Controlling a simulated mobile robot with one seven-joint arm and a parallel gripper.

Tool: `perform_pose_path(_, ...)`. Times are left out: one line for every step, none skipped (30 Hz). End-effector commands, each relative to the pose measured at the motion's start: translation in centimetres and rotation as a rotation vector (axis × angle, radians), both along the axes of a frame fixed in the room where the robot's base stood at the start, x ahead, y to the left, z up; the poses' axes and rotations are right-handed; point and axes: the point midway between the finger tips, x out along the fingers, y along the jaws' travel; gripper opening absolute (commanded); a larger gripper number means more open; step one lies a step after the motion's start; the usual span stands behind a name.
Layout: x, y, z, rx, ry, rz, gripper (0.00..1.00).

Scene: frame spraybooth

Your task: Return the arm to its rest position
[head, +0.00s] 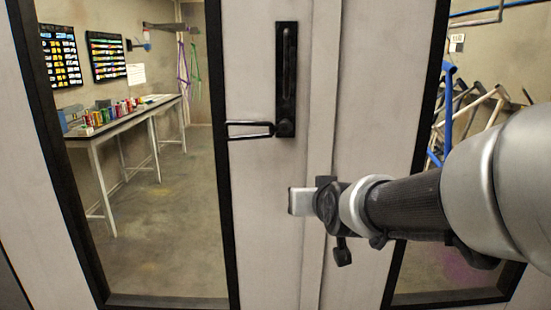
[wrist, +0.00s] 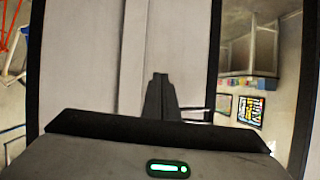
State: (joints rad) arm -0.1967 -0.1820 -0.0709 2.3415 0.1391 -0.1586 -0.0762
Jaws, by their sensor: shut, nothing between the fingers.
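My arm reaches in from the right in the head view, and my gripper (head: 292,201) is in front of the white door frame, pointing left. It is shut and empty. In the wrist view the fingers of my gripper (wrist: 160,78) show together as one dark shape against the pale door. A black door handle (head: 252,129) on a black plate (head: 286,80) is above and left of my gripper in the head view, apart from it. The handle also shows in the wrist view (wrist: 196,113), partly hidden behind the fingers.
The pale door (head: 255,230) and its black-edged windows stand close in front of me. Through the left window a long table (head: 128,122) holds several coloured cans. Through the right window, bicycle frames (head: 470,110) hang near the wall.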

Motion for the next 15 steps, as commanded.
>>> perform_pose_path(-2.8, -0.8, 0.1, -0.003, 0.066, 0.002, 0.0)
perform_pose_path(-4.5, -1.2, -0.2, -0.006, 0.114, 0.004, 0.0)
perform_pose_path(-6.7, -1.7, -0.7, -0.012, 0.176, 0.004, 0.0)
perform_pose_path(-8.2, -2.1, -1.1, -0.017, 0.217, 0.004, 0.0)
perform_pose_path(-9.8, -2.4, -1.5, -0.022, 0.258, 0.003, 0.0)
perform_pose_path(-11.7, -2.8, -1.9, -0.03, 0.308, 0.001, 0.0)
perform_pose_path(-13.1, -3.1, -2.2, -0.036, 0.344, -0.003, 0.0)
perform_pose_path(-14.5, -3.4, -2.6, -0.04, 0.377, -0.007, 0.0)
perform_pose_path(-16.3, -3.8, -3.0, -0.046, 0.419, -0.013, 0.0)
perform_pose_path(-17.5, -4.1, -3.2, -0.051, 0.449, -0.019, 0.0)
perform_pose_path(-18.8, -4.4, -3.5, -0.057, 0.478, -0.024, 0.0)
perform_pose_path(-20.4, -4.7, -3.9, -0.064, 0.515, -0.031, 0.0)
perform_pose_path(-21.5, -5.0, -4.1, -0.069, 0.542, -0.037, 0.0)
perform_pose_path(-22.7, -5.2, -4.4, -0.072, 0.568, -0.043, 0.0)
perform_pose_path(-24.2, -5.6, -4.7, -0.078, 0.602, -0.053, 0.0)
